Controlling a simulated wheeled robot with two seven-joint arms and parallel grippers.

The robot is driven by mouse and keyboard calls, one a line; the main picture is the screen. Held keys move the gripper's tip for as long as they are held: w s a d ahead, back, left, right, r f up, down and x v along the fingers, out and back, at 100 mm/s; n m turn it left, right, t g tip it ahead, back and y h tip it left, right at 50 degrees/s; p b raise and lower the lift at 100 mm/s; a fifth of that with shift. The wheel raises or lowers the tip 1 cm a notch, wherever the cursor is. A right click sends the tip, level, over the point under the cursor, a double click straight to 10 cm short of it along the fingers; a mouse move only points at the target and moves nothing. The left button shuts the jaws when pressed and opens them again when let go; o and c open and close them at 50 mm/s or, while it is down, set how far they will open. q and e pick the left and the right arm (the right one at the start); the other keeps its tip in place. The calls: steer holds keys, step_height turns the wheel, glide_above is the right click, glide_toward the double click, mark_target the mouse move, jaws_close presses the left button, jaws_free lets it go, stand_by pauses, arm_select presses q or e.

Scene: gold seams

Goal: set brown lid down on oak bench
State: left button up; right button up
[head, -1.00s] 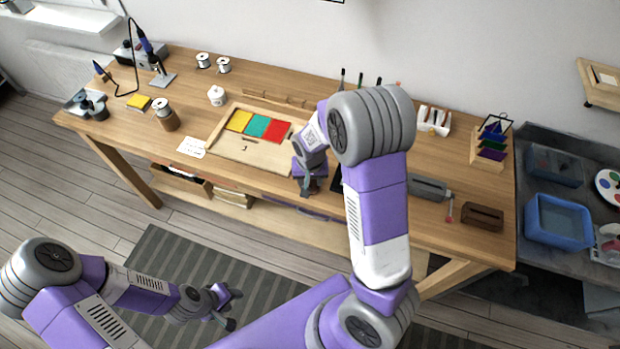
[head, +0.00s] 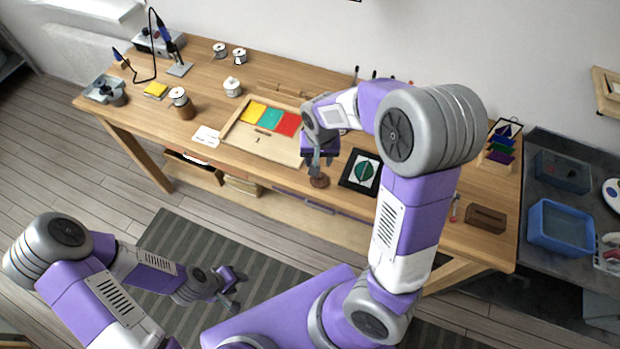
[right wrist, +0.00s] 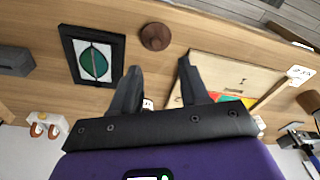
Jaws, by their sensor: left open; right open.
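The brown lid (head: 319,181) is a small round disc with a knob, lying on the oak bench (head: 215,119) near its front edge. My right gripper (head: 320,172) is just behind and above it in the head view. In the right wrist view the lid (right wrist: 155,36) lies beyond the open fingertips (right wrist: 160,66), apart from them, with nothing between the fingers. My left gripper (head: 235,288) is open and empty, low over the striped mat, away from the bench.
A black-framed picture with a green leaf shape (head: 361,173) lies right of the lid. A wooden tray with coloured glass panes (head: 235,136) lies to its left. A brown slotted block (head: 485,218) is at the bench's right end. Bare bench lies between.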

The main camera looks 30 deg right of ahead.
steer(key=s+a+f+y, duration=0.1)
steer(key=s+a+f, duration=0.3)
steer(key=f, duration=0.3)
steer(key=s+a+f+n+y, duration=0.1)
steer(key=s+a+f+y, duration=0.1)
steer(key=s+a+f, duration=0.3)
steer(key=s+a+f+n+y, duration=0.1)
steer(key=s+a+f, duration=0.4)
steer(key=f, duration=0.6)
steer(key=shift+s+a+g+y, duration=0.2)
steer(key=shift+a+g+y, duration=0.1)
steer(key=shift+g, duration=0.1)
